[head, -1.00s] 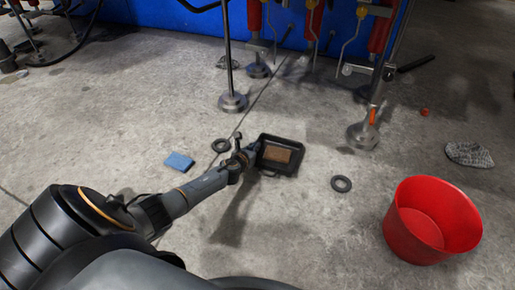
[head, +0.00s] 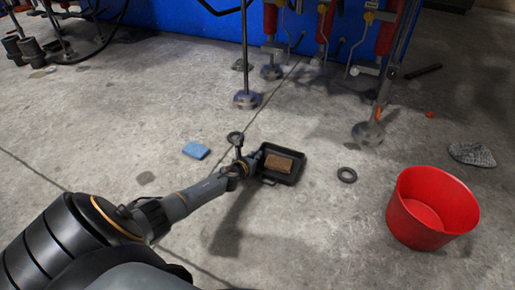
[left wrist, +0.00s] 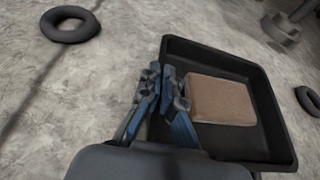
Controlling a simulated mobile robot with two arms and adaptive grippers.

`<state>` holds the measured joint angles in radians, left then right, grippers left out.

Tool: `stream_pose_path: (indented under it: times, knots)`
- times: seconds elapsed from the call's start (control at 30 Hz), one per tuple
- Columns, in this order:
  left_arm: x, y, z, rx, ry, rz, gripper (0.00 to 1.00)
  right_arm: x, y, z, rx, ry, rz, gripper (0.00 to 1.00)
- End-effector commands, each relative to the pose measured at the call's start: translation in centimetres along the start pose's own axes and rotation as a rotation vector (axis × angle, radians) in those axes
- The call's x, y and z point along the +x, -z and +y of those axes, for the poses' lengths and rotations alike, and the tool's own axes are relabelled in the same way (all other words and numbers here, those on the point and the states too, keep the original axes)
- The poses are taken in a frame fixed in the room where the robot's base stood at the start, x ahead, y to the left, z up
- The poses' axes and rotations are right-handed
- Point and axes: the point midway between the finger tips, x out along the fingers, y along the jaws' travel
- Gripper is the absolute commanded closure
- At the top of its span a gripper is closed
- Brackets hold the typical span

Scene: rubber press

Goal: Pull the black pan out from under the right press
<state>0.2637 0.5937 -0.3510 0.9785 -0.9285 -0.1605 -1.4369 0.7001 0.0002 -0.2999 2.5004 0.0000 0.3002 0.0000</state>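The black pan (head: 297,172) lies on the concrete floor in the middle of the head view, with a brown block (head: 279,163) inside. It also fills the right half of the left wrist view (left wrist: 255,90). My left gripper (head: 251,160) is at the pan's left side. In the left wrist view its blue-padded fingers (left wrist: 164,100) straddle the left wall and look closed on it. The right press (head: 387,35), with a red cylinder and a round foot (head: 368,134), stands behind and right of the pan, clear of it. My right gripper is not in view.
A red bucket (head: 432,210) stands at the right. A black ring (head: 347,174) lies right of the pan, another (head: 236,138) behind it. A blue sponge (head: 196,150) lies at the left. A grey cloth (head: 472,154) lies far right. Floor in front of the pan is free.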

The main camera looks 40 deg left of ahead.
Motion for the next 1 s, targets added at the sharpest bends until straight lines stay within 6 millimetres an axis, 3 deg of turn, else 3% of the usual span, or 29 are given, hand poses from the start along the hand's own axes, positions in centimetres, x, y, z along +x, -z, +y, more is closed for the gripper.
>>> stream_pose_path:
  times: [0.33,0.5,0.83,1.0]
  knots:
    - [0.0,0.0,0.1,0.003,0.001,0.0,1.0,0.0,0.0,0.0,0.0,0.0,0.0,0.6]
    - [0.0,0.0,0.0,0.002,0.001,0.0,0.68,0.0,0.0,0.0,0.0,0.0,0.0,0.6]
    - [-0.1,0.0,0.1,0.002,0.0,-0.001,0.68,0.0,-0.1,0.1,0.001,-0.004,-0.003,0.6]
    - [-1.2,-0.2,0.3,0.007,0.0,-0.005,0.68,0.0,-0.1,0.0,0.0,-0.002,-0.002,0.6]
